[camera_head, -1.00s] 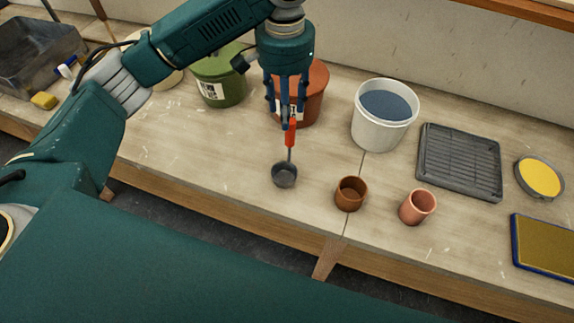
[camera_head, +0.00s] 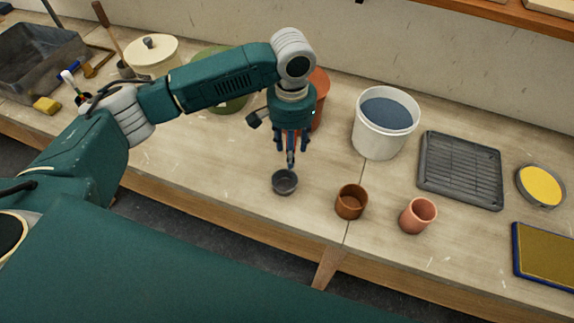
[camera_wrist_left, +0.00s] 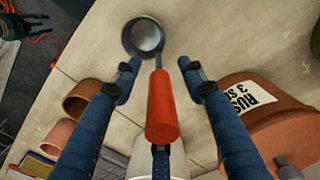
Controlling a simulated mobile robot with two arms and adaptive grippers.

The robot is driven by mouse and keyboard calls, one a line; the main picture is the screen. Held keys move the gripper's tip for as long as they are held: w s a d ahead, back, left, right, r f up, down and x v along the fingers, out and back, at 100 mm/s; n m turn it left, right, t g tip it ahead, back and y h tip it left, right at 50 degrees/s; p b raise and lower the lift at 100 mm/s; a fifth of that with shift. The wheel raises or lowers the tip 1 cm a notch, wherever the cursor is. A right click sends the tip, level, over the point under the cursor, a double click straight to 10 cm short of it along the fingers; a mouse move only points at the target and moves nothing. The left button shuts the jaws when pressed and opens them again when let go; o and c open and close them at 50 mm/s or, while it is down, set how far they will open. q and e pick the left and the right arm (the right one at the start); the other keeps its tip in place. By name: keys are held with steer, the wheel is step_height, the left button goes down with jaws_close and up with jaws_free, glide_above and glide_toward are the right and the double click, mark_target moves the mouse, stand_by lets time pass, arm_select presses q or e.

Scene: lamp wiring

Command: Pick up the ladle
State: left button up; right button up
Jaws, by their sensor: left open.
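The ladle's dark grey bowl (camera_head: 285,182) rests on the bench in the head view, with my gripper hiding most of its handle. In the left wrist view the ladle's bowl (camera_wrist_left: 146,38) is at the top and its red handle (camera_wrist_left: 161,108) points toward the camera. My left gripper (camera_head: 291,160) points down over the handle. In the left wrist view its blue fingers (camera_wrist_left: 160,72) are spread on either side of the handle, apart from it. The gripper is open and empty. My right gripper is not in view.
A brown cup (camera_head: 351,201) and a pink cup (camera_head: 417,215) stand right of the ladle. A white bucket (camera_head: 384,122) stands behind them. A terracotta bucket (camera_wrist_left: 262,118) is close to the fingers. Bare bench lies left of the ladle.

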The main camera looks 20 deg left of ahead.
arm_select(q)
steer(key=shift+f, duration=0.9)
steer(key=shift+c, duration=0.5)
jaws_close()
